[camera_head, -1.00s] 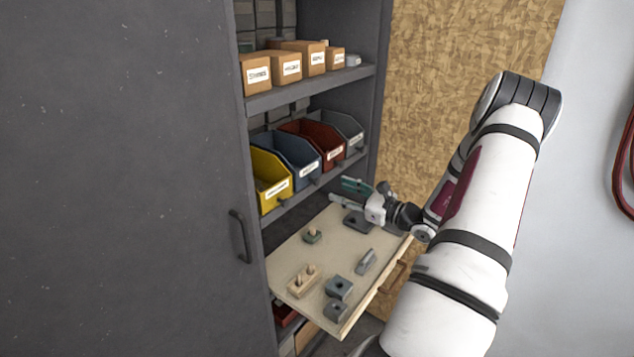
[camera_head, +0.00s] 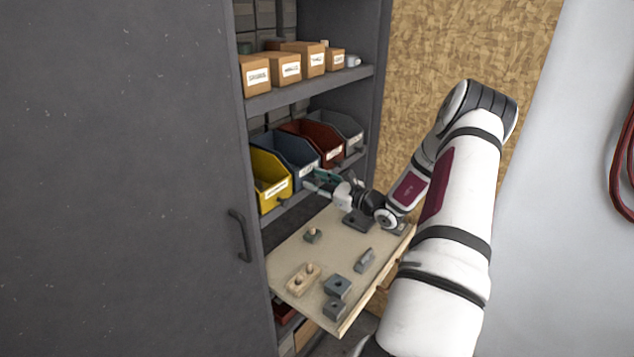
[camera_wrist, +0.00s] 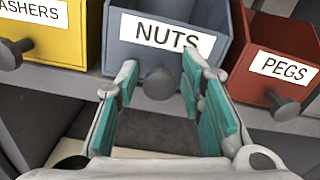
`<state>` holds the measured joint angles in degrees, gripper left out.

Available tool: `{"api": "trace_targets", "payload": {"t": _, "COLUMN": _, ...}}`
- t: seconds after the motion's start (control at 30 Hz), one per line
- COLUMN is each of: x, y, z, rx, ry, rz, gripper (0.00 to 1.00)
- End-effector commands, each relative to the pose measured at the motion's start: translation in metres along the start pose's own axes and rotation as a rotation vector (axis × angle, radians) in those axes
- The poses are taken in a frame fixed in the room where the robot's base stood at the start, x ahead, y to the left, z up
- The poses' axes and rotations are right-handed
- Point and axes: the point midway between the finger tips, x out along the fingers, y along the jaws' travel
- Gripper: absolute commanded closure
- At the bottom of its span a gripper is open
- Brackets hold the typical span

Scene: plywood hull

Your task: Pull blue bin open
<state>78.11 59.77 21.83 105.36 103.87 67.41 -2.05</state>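The blue bin (camera_head: 292,153) sits on the middle shelf between the yellow and red bins. In the wrist view the blue bin (camera_wrist: 167,52) carries a NUTS label and a round dark knob (camera_wrist: 160,82) low on its front. My gripper (camera_head: 317,180) is in front of the blue bin, above the pull-out board. In the wrist view my gripper (camera_wrist: 158,85) is open, with teal pads to the left and right of the knob. Nothing is held. I cannot tell whether either pad touches the knob or bin front.
The yellow bin (camera_head: 272,193) and red bin (camera_head: 325,142) stand close on either side. A pull-out board (camera_head: 288,261) with several small parts lies below. A dark cabinet door (camera_head: 130,190) fills the left. Cardboard boxes (camera_head: 285,68) stand on the shelf above.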

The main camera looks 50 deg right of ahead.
Motion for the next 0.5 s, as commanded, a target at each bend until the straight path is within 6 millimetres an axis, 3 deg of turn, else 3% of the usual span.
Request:
{"api": "trace_targets", "payload": {"t": 0.03, "x": 0.0, "y": 0.0, "z": 0.0, "rx": 0.0, "ry": 0.0, "rz": 0.0, "gripper": 0.82}}
{"api": "trace_targets", "payload": {"t": 0.1, "x": 0.0, "y": 0.0, "z": 0.0, "rx": 0.0, "ry": 0.0, "rz": 0.0, "gripper": 0.98}}
{"api": "trace_targets", "payload": {"t": 0.13, "x": 0.0, "y": 0.0, "z": 0.0, "rx": 0.0, "ry": 0.0, "rz": 0.0, "gripper": 1.0}}
{"api": "trace_targets", "payload": {"t": 0.37, "x": -0.005, "y": 0.0, "z": 0.0, "rx": 0.0, "ry": 0.001, "rz": -0.001, "gripper": 1.0}}
{"api": "trace_targets", "payload": {"t": 0.5, "x": -0.035, "y": -0.002, "z": 0.001, "rx": 0.0, "ry": 0.003, "rz": -0.002, "gripper": 1.0}}
